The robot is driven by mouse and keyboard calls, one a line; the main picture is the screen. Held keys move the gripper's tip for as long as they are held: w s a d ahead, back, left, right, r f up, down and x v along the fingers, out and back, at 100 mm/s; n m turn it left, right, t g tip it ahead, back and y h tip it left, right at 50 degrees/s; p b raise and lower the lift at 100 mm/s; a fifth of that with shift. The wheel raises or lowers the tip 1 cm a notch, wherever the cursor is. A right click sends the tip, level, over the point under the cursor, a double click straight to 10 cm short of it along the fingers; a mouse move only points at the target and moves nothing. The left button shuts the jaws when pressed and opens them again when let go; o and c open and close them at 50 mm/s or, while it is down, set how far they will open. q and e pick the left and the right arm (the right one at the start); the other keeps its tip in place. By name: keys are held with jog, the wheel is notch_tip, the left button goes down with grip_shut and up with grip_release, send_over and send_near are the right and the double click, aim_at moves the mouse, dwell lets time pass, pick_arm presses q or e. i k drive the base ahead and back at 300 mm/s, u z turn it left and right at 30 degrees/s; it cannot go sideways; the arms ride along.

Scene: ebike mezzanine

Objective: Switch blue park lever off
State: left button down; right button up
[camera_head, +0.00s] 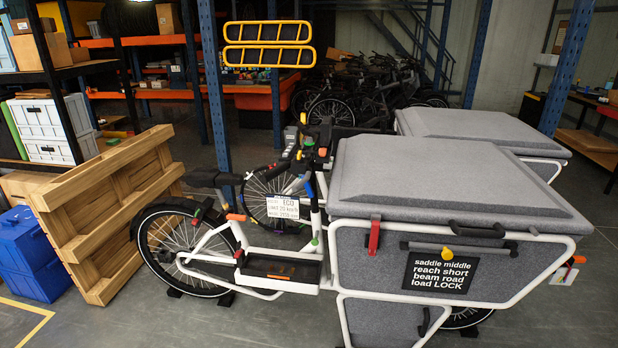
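A white cargo bike (190,258) with a large grey box (440,190) stands side-on across the middle and right. A small blue lever-like part (309,191) shows on the steering column below the handlebar, just right of a white text card (283,207). I cannot tell for sure that it is the park lever, or which position it is in. Neither of my grippers is in view.
A wooden pallet (105,205) leans left of the bike's wheel, by blue crates (30,250). A red lever (374,236), a yellow knob (446,251) and a black label (440,272) are on the box side. Floor is clear in front at left.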

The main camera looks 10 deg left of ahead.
aim_at(308, 188)
jog(key=z, duration=0.15)
jog(key=i, duration=1.95)
jog(key=u, duration=0.05)
